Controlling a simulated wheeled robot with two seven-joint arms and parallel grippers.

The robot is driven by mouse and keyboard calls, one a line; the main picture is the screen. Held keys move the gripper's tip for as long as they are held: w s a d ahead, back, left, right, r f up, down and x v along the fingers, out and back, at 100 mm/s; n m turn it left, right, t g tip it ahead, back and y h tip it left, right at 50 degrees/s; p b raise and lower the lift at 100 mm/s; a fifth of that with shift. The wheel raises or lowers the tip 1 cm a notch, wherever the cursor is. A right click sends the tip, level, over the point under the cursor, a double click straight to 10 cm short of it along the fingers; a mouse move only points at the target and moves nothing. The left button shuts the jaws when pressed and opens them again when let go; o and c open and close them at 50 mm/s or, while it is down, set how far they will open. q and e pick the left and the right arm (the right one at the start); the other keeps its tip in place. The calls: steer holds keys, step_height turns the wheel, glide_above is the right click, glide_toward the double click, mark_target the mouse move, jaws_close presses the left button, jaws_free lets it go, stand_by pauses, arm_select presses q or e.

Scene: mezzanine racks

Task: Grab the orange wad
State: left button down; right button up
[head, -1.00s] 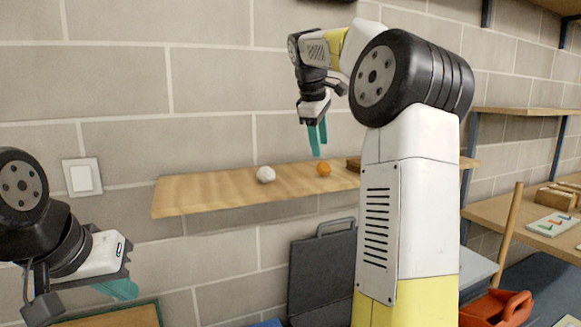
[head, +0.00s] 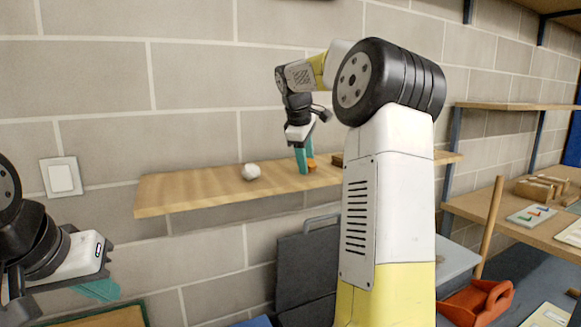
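The orange wad (head: 312,167) sits on the wooden wall shelf (head: 190,187), right of a white wad (head: 251,171). It is partly hidden by the teal fingers of my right gripper (head: 306,164). That gripper points down from above, with its near finger just left of the wad and its far finger behind or above it. The fingers look apart; I cannot tell whether they touch the wad. My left gripper (head: 100,290) is at the lower left, far from the shelf, and its finger gap is not clear.
A brown item (head: 337,160) lies on the shelf right of the orange wad, partly hidden by my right arm. A light switch (head: 60,176) is on the brick wall. A dark case (head: 305,265) stands below the shelf. A workbench and an orange-red container (head: 478,300) are at the right.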

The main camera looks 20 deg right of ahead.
jaws_close()
steer(key=shift+r, duration=0.15)
